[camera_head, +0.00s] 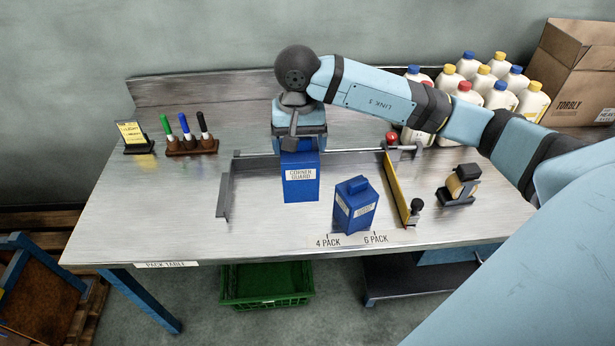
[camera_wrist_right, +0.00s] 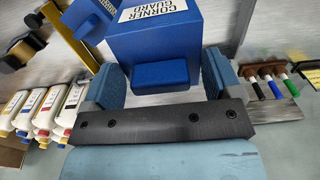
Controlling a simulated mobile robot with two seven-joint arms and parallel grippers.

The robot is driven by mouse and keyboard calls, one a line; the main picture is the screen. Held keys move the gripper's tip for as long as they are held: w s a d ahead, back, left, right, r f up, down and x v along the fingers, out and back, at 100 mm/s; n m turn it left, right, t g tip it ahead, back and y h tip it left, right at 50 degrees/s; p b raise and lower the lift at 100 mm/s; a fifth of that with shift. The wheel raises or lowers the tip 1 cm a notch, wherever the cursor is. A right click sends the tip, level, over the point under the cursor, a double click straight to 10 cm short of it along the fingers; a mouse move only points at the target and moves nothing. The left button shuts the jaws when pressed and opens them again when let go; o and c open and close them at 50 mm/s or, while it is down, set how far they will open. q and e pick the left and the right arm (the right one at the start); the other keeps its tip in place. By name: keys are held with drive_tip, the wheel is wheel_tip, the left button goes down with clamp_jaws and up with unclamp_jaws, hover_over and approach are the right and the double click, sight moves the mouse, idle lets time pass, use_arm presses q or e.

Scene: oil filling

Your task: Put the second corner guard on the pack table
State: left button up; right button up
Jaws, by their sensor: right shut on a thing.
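A blue block labelled "CORNER GUARD" (camera_head: 301,190) is at the middle of the pack table (camera_head: 130,215), below my right gripper (camera_head: 300,140). My right gripper is shut on this guard, which also shows in the right wrist view (camera_wrist_right: 185,48) with its raised grip between the fingers. I cannot tell whether its bottom touches the table. The other blue corner guard (camera_head: 356,212) stands upright on the table to the right, near the "4 PACK" and "6 PACK" marks, turned at an angle and apart from the held one. My left gripper is not in view.
A low grey fence (camera_head: 224,190) stands left and a yellow bar (camera_head: 398,190) right of the guards. Markers in a holder (camera_head: 191,146) and a small sign (camera_head: 133,135) sit at the back left. A tape dispenser (camera_head: 459,186), several bottles (camera_head: 533,100) and a carton (camera_head: 575,65) are at the right.

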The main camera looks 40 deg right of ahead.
wheel_tip(320, 180, down, 14)
drive_tip(key=p, duration=0.1)
drive_tip(key=shift+f, duration=0.15)
drive_tip(key=shift+w+f, duration=0.1)
drive_tip(key=shift+f, duration=0.15)
drive_tip(key=o, duration=1)
drive_tip(key=shift+r, duration=0.2)
